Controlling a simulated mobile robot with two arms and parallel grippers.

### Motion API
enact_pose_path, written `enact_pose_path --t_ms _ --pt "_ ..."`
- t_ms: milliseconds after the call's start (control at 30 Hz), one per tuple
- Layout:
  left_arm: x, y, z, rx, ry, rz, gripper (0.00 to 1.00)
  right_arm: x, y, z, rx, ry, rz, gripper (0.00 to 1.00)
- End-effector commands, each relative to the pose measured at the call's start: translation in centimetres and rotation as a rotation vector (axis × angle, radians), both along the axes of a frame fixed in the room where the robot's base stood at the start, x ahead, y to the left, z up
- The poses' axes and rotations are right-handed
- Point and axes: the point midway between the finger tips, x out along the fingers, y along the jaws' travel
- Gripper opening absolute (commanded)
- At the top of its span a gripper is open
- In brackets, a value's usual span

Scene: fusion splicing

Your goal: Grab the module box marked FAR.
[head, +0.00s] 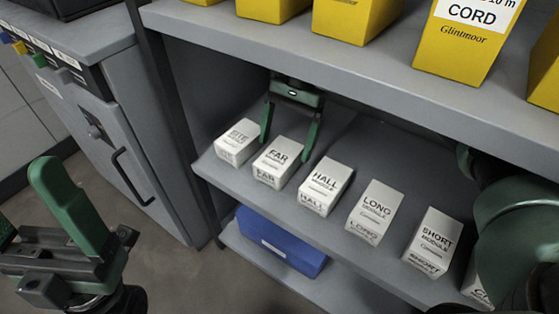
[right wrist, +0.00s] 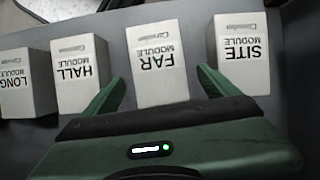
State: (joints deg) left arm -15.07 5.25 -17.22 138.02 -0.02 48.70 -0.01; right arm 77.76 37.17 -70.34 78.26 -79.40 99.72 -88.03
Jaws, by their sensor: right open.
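The white module box marked FAR (head: 277,162) stands on the middle shelf, between the SITE box and the HALL box. In the right wrist view the FAR box (right wrist: 158,62) shows its lettering upside down and lies between and ahead of my fingers. My right gripper (head: 285,152) is open and empty, with its fingers spread on either side of the FAR box's top in the head view. Whether the fingers touch the box cannot be told. My left gripper (head: 40,225) is at the lower left, away from the shelf, with its fingers apart and nothing between them.
The SITE box (head: 238,142) stands close on the left and the HALL box (head: 325,186) on the right. LONG (head: 374,212) and SHORT (head: 433,243) boxes follow. An upper shelf (head: 300,52) with yellow boxes overhangs. A blue bin (head: 281,243) sits below. A grey cabinet (head: 125,125) stands left.

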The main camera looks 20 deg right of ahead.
Motion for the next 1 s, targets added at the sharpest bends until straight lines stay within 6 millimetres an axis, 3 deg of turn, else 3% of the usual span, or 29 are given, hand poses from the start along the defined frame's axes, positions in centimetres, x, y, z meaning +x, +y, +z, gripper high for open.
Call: enact_pose_path --t_ms 67,133,300,1000 --pt "-0.1 0.0 0.1 -0.001 0.0 0.0 0.82 -1.1 1.2 0.0 0.0 0.0 0.004 0.89" --pt "0.1 0.0 -0.7 0.0 -0.005 0.001 0.82 -1.4 1.5 -1.5 -0.001 0.003 0.001 0.89" --pt "0.2 -0.1 0.4 0.003 -0.048 0.003 0.82 -1.8 2.0 -2.8 0.0 0.002 -0.001 0.89" --pt "0.3 -0.2 0.4 0.006 -0.049 0.003 0.82 -1.8 2.1 -3.2 0.001 0.001 0.0 0.89"
